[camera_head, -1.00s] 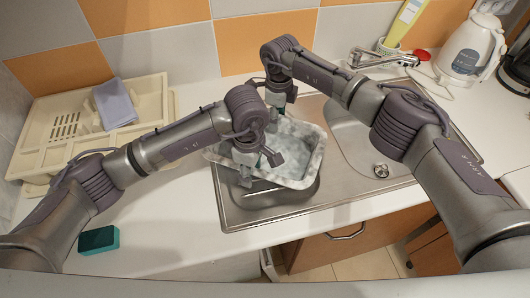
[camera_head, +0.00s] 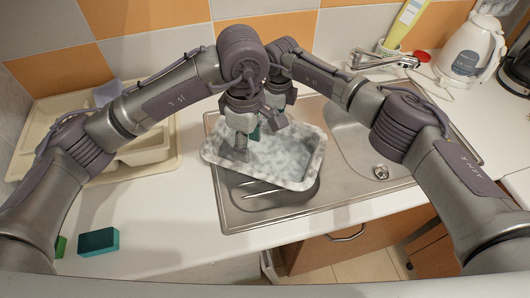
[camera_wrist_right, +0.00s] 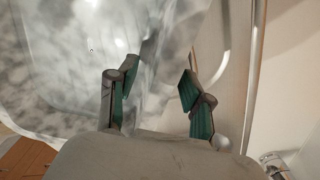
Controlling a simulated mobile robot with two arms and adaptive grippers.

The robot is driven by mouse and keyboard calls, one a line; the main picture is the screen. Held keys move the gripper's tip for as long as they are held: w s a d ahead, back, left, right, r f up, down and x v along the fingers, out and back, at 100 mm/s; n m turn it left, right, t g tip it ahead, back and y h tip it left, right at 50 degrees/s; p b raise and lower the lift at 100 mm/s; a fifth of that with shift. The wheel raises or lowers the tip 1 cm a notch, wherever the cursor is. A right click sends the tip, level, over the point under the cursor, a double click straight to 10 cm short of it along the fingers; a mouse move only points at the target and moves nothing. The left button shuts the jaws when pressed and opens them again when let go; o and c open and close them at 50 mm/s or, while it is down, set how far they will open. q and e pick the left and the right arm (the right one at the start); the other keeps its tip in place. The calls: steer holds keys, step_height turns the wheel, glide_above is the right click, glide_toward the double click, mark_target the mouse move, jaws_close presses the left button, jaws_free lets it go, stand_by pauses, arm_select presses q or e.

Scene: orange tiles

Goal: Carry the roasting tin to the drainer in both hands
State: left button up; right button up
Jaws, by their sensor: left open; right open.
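The grey-and-white mottled roasting tin (camera_head: 290,158) rests over the left basin of the sink. My left gripper (camera_head: 257,138) is open above the tin's left back part, one finger near the left rim. My right gripper (camera_head: 287,98) is open at the tin's back edge, partly hidden behind my left arm. In the right wrist view, the right gripper (camera_wrist_right: 158,100) has its fingers apart, with the tin's edge (camera_wrist_right: 152,50) running between them. The beige drainer (camera_head: 150,156) stands on the counter at the left, partly covered by my left arm.
A folded grey-blue cloth (camera_head: 107,93) lies on the drainer. A teal sponge (camera_head: 99,242) and a green item (camera_head: 60,246) lie on the front left counter. The tap (camera_head: 385,60) and a white kettle (camera_head: 467,47) are at the back right. Counter right of the drainer is clear.

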steer(key=shift+r, duration=0.35)
step_height(320, 180, up, 11)
steer(key=shift+r, duration=0.15)
stand_by(0.4)
